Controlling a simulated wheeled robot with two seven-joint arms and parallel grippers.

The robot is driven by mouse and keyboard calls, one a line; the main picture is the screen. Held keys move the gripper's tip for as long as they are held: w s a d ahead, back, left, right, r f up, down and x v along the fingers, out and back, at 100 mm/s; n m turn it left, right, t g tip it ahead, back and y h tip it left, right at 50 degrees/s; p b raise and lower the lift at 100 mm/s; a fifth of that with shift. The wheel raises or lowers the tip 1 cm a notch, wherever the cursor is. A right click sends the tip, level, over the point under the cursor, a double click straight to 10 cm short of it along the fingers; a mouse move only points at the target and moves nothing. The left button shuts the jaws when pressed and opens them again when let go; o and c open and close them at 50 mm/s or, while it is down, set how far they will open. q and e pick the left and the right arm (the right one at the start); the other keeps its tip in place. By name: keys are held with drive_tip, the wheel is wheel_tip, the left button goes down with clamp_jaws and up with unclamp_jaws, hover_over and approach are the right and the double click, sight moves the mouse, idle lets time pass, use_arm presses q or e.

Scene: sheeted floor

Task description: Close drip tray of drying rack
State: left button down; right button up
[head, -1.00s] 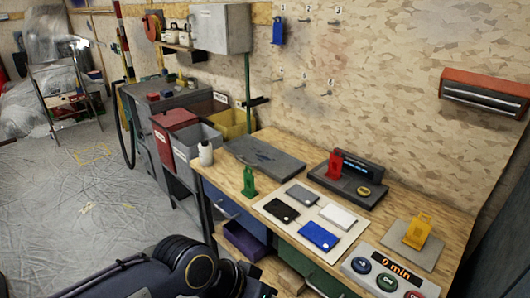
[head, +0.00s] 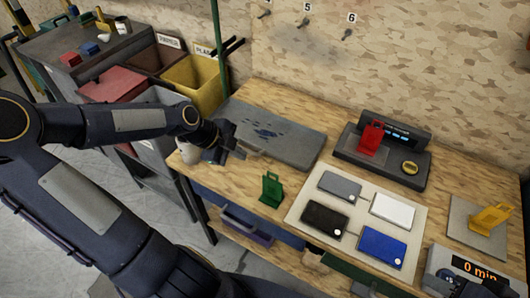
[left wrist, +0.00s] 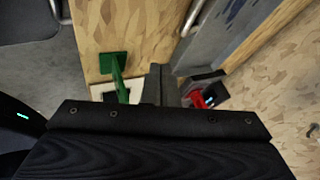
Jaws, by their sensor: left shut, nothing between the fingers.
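My left gripper (head: 238,154) is shut and empty, at the near left edge of the wooden bench. In the left wrist view its fingers (left wrist: 168,85) lie together, pointing at the bench. A flat grey slab with dark blue stains (head: 280,135) lies on the bench just beyond the gripper. Part of it shows in the left wrist view (left wrist: 238,35), with metal bars near it. It may be the drip tray; I cannot tell, and no clear drying rack shows. Whether the fingers touch the slab is unclear. My right gripper is not in view.
A green stand (head: 271,190) stands near the gripper. A pale board (head: 300,215) holds several small cases. A red stand (head: 371,138) is on a dark device behind. A white bottle (head: 188,152) is partly hidden by my left arm. Bins (head: 196,88) stand at the left.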

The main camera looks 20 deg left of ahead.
use_arm(q)
drive_tip(key=b+x, duration=0.3)
drive_tip(key=x, duration=0.7)
drive_tip(key=shift+w+b, duration=0.25)
drive_tip(key=shift+b, duration=0.15)
drive_tip(key=w, duration=0.2)
drive_tip(key=shift+w+r, duration=0.2)
drive_tip(key=shift+w, duration=0.85)
